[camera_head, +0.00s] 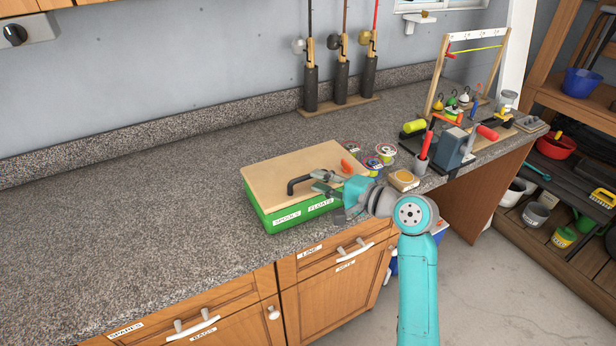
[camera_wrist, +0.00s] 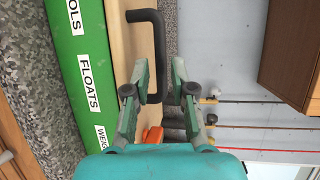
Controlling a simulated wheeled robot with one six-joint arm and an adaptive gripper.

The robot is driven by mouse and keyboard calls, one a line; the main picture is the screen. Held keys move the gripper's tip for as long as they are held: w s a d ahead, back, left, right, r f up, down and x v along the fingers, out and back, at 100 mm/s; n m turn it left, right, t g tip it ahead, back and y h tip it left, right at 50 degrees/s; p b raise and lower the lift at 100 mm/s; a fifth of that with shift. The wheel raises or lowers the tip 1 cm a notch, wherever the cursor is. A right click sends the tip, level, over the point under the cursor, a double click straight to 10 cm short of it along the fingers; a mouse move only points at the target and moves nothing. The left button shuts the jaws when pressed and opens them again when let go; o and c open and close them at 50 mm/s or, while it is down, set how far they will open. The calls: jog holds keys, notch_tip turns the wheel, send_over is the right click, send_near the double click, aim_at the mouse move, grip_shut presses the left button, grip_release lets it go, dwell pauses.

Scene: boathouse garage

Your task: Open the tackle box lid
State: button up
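The tackle box (camera_head: 284,217) is a green box with a flat tan lid (camera_head: 283,176), and it stands shut on the counter. Its green front bears white labels, among them FLOATS; the front also shows in the wrist view (camera_wrist: 77,42). A black bracket-shaped handle (camera_head: 299,182) stands up from the lid; it also shows in the wrist view (camera_wrist: 158,40). My gripper (camera_head: 325,181) is over the front right part of the lid. In the wrist view my gripper (camera_wrist: 160,68) is open, with the handle's bar appearing between its fingers; contact cannot be told.
An orange item (camera_head: 347,167) lies at the lid's right end. Several small round spools (camera_head: 373,162) and a vise (camera_head: 453,148) stand to the right. Fishing rods (camera_head: 342,70) stand in a rack behind. The counter (camera_head: 130,220) left of the box is clear.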

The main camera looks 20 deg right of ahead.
aim_at(308, 177)
jog(key=shift+x, duration=2.2)
grip_shut()
